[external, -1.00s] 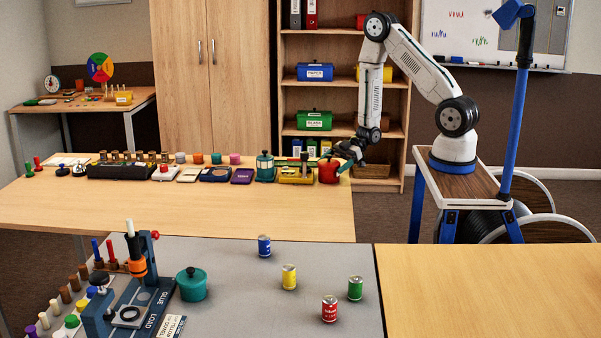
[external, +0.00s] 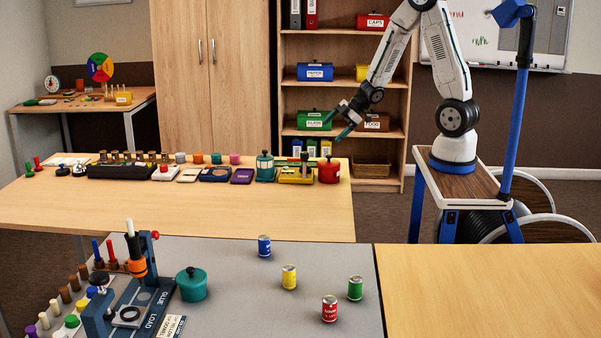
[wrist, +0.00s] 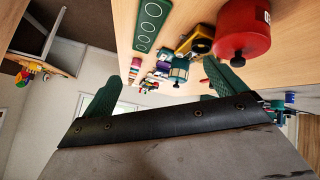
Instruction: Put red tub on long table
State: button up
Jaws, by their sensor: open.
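The red tub (external: 328,170) stands upright at the right end of the row of things on the wooden table (external: 190,215), near its far right corner. It shows close up in the wrist view (wrist: 243,38), at the upper right. My gripper (external: 337,125) is open and empty, in the air above the tub and apart from it. In the wrist view, its green fingers (wrist: 160,88) are spread wide, with nothing between them.
The table's front half is clear. A grey-topped table (external: 235,285) in front holds several small cans, another teal tub (external: 192,285) and a press. A shelf unit (external: 343,92) stands behind.

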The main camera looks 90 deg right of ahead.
jog(key=s+a+r+m+g+h, duration=0.1)
jog(key=s+a+r+m+h, duration=0.15)
jog(key=r, duration=0.45)
jog(key=s+a+r+m+g+h, duration=0.1)
jog(key=s+r+m+g+h, duration=0.15)
jog(key=r, duration=0.35)
jog(key=s+a+r+m+g+y, duration=0.1)
jog(key=s+a+r+g+y, duration=0.1)
jog(key=s+a, duration=0.7)
jog(key=s+a+r+m+g+y, duration=0.1)
jog(key=s+a+r, duration=0.3)
jog(key=s+a, duration=0.4)
jog(key=shift+s+a+r+g+y, duration=0.4)
jog(key=shift+s+g+y, duration=0.25)
jog(key=shift+s, duration=0.5)
